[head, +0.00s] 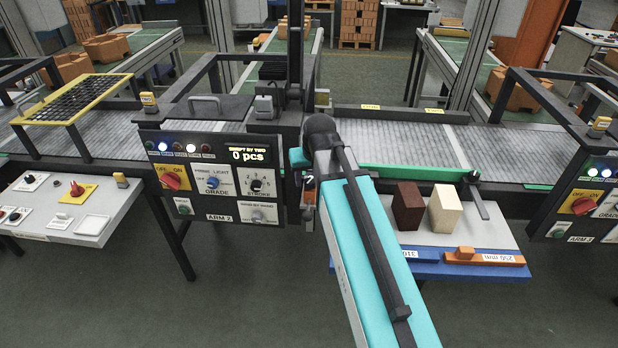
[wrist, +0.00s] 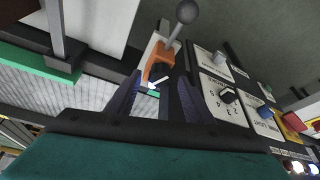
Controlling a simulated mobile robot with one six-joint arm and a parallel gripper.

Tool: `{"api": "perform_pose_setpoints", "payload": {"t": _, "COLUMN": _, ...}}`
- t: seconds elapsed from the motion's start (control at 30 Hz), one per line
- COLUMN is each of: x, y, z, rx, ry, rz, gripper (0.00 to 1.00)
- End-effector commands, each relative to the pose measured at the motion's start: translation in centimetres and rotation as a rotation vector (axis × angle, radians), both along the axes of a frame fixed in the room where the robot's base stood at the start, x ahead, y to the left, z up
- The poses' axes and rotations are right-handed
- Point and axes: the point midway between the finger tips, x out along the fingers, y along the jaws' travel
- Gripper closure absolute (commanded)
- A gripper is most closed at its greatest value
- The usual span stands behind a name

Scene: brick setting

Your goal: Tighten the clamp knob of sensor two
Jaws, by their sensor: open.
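In the wrist view my gripper (wrist: 155,92) is open, with its two dark fingers apart. An orange bracket-like part (wrist: 160,62) is just beyond the fingertips, between them in the picture. A grey ball on a rod (wrist: 187,12) rises past it; I cannot tell which part is the clamp knob. A small bright spot shows below the orange part. In the head view a little orange part (head: 309,192) shows at the panel's right edge, partly hidden by my arm. My gripper is hidden there behind my teal arm. No contact can be made out.
The ARM 2 control panel (head: 205,215) stands left of my arm and shows at right in the wrist view (wrist: 222,112). A conveyor (head: 400,135) runs behind. A dark brown block (head: 407,206) and a cream block (head: 444,208) stand on a grey plate right of my arm.

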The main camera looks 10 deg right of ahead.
Motion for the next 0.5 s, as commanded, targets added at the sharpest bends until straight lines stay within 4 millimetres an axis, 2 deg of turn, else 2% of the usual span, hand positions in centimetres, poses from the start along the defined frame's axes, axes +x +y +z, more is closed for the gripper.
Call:
{"api": "perform_pose_setpoints", "payload": {"t": 0.27, "x": -0.3, "y": 0.0, "z": 0.7, "rx": 0.000, "ry": 0.001, "rz": 0.000, "gripper": 0.53}}
{"api": "perform_pose_setpoints", "payload": {"t": 0.5, "x": -1.1, "y": 0.0, "z": 2.5, "rx": 0.000, "ry": 0.000, "rz": 0.000, "gripper": 0.53}}
